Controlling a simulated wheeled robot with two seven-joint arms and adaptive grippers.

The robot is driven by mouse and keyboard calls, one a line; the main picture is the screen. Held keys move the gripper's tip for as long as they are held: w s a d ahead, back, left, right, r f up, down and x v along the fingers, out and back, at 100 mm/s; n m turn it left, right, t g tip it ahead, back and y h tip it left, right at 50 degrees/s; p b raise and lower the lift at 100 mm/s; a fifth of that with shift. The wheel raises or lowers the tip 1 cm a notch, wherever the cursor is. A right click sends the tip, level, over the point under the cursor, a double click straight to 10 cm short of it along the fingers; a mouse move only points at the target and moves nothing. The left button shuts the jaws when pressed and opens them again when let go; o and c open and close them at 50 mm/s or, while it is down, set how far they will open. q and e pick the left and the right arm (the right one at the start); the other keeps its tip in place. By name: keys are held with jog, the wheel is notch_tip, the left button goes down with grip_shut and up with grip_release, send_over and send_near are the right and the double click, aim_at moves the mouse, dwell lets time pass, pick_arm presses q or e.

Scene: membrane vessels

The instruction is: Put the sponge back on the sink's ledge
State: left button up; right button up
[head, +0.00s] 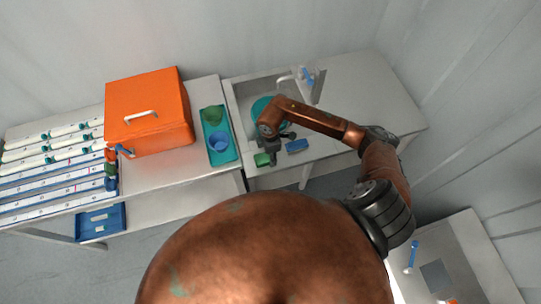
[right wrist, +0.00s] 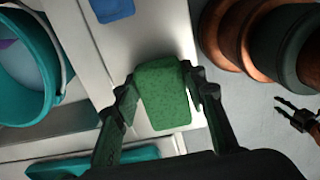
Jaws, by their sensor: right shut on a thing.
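The green sponge (head: 262,159) is at the front of the sink counter in the head view. In the right wrist view the sponge (right wrist: 163,100) sits between the two fingers of my right gripper (right wrist: 165,88), which is shut on it. I cannot tell whether the sponge touches the counter. The sink (head: 238,103) is behind it, and its pale front ledge (right wrist: 128,55) runs under and beside the sponge in the wrist view. My left gripper (right wrist: 281,106) is small at the right of the wrist view, its fingers apart and empty; the head view does not show it.
A blue block (head: 297,146) lies on the ledge right of the sponge. A teal bucket (right wrist: 52,90) stands in the sink. Left of the sink are a teal tray (head: 228,151) with green and blue cups and an orange box (head: 160,125). The right counter (head: 370,90) is mostly clear.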

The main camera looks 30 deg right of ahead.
jog(key=shift+f, duration=0.3)
jog(key=shift+f, duration=0.2)
jog(key=o, duration=1.1)
jog(key=shift+r, duration=0.1)
